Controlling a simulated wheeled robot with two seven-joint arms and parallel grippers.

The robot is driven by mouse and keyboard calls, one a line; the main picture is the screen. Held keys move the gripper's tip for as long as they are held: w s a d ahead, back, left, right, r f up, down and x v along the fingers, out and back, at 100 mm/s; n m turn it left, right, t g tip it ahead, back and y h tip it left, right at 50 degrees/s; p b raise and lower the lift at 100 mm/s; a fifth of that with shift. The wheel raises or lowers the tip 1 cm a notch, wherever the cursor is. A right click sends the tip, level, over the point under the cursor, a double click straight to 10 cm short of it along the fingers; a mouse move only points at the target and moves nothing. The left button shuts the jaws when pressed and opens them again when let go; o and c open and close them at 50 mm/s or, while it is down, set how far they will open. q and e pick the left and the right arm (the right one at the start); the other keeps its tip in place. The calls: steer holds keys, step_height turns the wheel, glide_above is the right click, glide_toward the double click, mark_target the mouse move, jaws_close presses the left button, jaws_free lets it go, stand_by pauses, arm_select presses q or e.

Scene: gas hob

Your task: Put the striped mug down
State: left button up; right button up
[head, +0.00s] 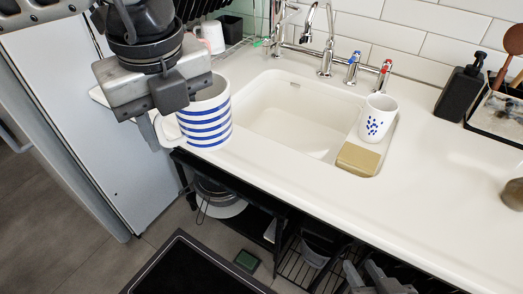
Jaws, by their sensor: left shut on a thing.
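The striped mug (207,124), white with blue bands, is upright in the head view, at the left front corner of the sink counter (253,172). I cannot tell whether its base touches the counter. My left gripper (166,130) comes from above left and is shut on the mug at its handle side. The gripper body hides part of the mug's rim and most of the handle. My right gripper (378,280) shows only partly at the bottom edge, low in front of the counter. Its jaw opening is unclear.
The white sink (290,118) lies right of the mug. A blue-spotted mug (377,118) and a tan sponge-like block (357,159) stand at its right side. Taps (327,55) rise behind. A black soap bottle (459,92) is farther right. The counter right of the sink is largely clear.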

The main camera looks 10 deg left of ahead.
arm_select(q)
steer(key=w+a+f+n, duration=0.1)
steer(key=w+f, duration=0.2)
steer(key=w, duration=0.1)
steer(key=w+a+f+n, duration=0.1)
steer(key=w+a+f, duration=0.1)
steer(key=w+f, duration=0.1)
steer(key=w+a+f, duration=0.1)
steer(key=w+f, duration=0.2)
steer(key=w, duration=0.3)
steer(key=shift+a+f+n+p, duration=0.2)
steer(key=shift+a+n+p, duration=0.15)
steer(key=shift+n, duration=0.05)
steer(key=shift+w+a+f, duration=0.1)
steer(key=shift+w+f, duration=0.1)
steer(key=shift+f, duration=1.6)
